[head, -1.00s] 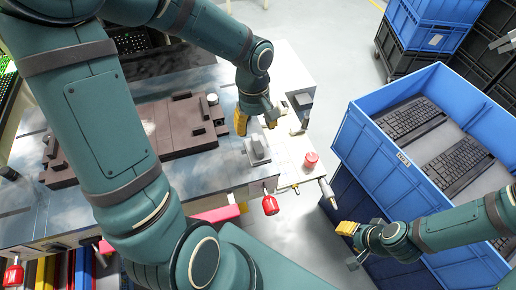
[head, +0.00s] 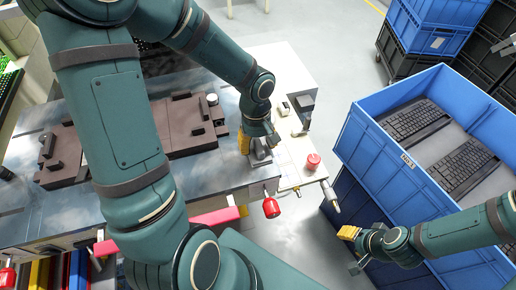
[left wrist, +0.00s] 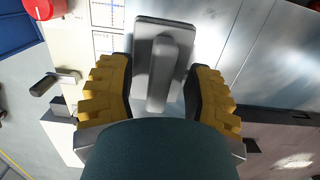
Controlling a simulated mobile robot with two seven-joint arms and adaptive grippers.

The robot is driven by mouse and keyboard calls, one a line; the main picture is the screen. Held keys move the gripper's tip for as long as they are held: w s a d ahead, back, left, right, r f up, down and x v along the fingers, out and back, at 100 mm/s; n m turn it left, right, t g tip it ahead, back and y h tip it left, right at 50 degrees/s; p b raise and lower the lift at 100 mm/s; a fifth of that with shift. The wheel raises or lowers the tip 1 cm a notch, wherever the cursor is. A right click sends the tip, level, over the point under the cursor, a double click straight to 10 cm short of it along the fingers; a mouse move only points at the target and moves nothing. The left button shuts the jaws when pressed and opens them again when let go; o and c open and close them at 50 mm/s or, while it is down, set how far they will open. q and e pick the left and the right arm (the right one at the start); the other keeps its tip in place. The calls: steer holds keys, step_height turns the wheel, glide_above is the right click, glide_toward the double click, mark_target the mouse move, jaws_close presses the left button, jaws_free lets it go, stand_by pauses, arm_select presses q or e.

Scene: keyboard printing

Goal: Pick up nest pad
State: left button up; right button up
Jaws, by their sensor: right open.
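The nest pad, a grey block with a raised bar handle (left wrist: 163,62), lies on the metal work surface. In the head view the nest pad (head: 261,157) is partly hidden by my left gripper (head: 258,141). In the left wrist view my left gripper (left wrist: 160,86) is open, with a yellow-padded finger on each side of the pad's near part. A gap shows between the fingers and the handle; contact is not visible. My right gripper (head: 355,243) is open and empty, low beside the blue crate.
A dark brown fixture (head: 185,128) lies on the metal table left of the left gripper. A red button (head: 313,161) and a small machine (head: 302,110) are close on the right. A blue crate (head: 402,160) holds keyboards (head: 462,167). Floor between table and crate is free.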

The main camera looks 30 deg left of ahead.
mark_target(258, 143)
arm_select(q)
jaws_close()
steer(key=shift+r, duration=0.1)
step_height(258, 143, up, 10)
steer(key=p, duration=0.2)
steer(key=shift+p, duration=0.4)
steer(key=c, duration=0.5)
jaws_free()
jaws_close()
